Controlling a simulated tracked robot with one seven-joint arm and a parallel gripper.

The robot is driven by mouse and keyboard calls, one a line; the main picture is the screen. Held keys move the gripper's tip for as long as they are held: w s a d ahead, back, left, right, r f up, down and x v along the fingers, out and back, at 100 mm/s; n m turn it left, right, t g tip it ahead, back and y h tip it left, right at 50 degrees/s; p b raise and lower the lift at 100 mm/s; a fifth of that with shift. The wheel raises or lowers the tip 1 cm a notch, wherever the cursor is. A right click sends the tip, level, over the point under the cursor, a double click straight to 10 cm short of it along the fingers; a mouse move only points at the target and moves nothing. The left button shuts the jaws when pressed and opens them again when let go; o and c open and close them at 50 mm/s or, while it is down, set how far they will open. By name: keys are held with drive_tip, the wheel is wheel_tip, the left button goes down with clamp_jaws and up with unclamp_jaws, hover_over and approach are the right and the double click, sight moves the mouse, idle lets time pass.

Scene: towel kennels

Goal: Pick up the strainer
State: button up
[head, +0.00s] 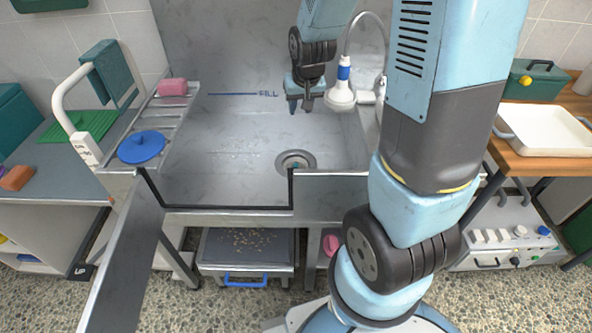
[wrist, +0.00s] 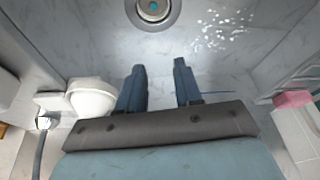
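The strainer (head: 295,161) looks like a round metal piece with a small teal centre, set in the drain of the grey sink basin (head: 235,180). It also shows at the top edge of the wrist view (wrist: 152,10), partly cut off. I cannot tell strainer and drain ring apart clearly. My gripper (head: 300,106) is above the back part of the basin, behind the strainer and apart from it. In the wrist view its two blue fingers (wrist: 160,85) are spread with nothing between them.
A rack at left holds a blue lid (head: 141,147) and a pink sponge (head: 172,87). A white tray (head: 545,130) stands on the right table. The basin floor is otherwise clear.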

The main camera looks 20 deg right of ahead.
approach(296, 165)
drive_tip(key=shift+g, duration=0.4)
drive_tip(key=x, duration=0.4)
drive_tip(key=shift+w+a+f, duration=0.25)
drive_tip(key=shift+f, duration=0.05)
drive_tip(key=shift+d+x, duration=0.15)
drive_tip(key=shift+x, duration=1.25)
drive_tip(key=shift+d+x, duration=0.1)
drive_tip(key=shift+x, duration=1.3)
drive_tip(key=shift+w, duration=0.15)
clamp_jaws()
